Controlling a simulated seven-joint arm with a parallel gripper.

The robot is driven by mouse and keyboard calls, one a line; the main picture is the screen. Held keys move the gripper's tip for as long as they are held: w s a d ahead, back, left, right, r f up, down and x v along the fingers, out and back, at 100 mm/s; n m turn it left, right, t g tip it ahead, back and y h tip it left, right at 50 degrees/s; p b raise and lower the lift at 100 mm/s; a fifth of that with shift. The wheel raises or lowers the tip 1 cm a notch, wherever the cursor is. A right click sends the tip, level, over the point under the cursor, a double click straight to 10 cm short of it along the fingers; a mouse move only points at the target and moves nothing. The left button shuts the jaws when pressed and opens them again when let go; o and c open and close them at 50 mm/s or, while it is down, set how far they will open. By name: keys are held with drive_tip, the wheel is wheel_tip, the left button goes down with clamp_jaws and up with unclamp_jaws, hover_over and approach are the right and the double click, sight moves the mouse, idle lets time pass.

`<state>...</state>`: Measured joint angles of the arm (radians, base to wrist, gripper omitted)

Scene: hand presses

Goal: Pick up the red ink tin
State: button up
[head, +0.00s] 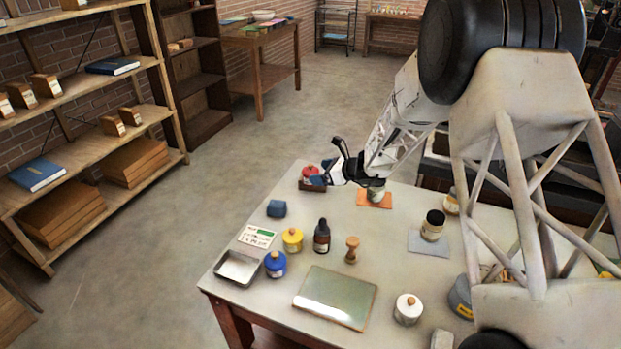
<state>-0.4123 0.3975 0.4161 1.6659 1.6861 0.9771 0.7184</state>
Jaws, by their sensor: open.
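The red ink tin (309,170) stands near the far left edge of the table (240,215). My gripper (327,164) is open, just to the right of the red tin in the picture, with one dark finger raised and the other low near the tin. Nothing shows between the fingers. I cannot tell whether a finger touches the tin.
A jar on an orange mat (375,200) stands right of my gripper. A green plate (335,298) lies in front. Shelves stand left.

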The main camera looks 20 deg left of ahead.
sight(311, 165)
drive_tip(key=shift+x, duration=2.5)
drive_tip(key=shift+f, duration=0.1)
drive_tip(key=shift+c, duration=0.5)
drive_tip(key=c, duration=1.2)
drive_tip(key=shift+o, duration=0.2)
drive_tip(key=shift+r, duration=1.65)
drive_tip(key=shift+s+d+r, duration=0.2)
drive_tip(key=shift+d, duration=0.05)
drive_tip(key=s+d+r, duration=0.1)
drive_tip(key=s+d, duration=0.7)
drive_tip(key=s, duration=0.4)
drive_tip(key=shift+s+d+r, duration=0.2)
drive_tip(key=shift+s+d, duration=0.1)
drive_tip(key=shift+s, duration=0.1)
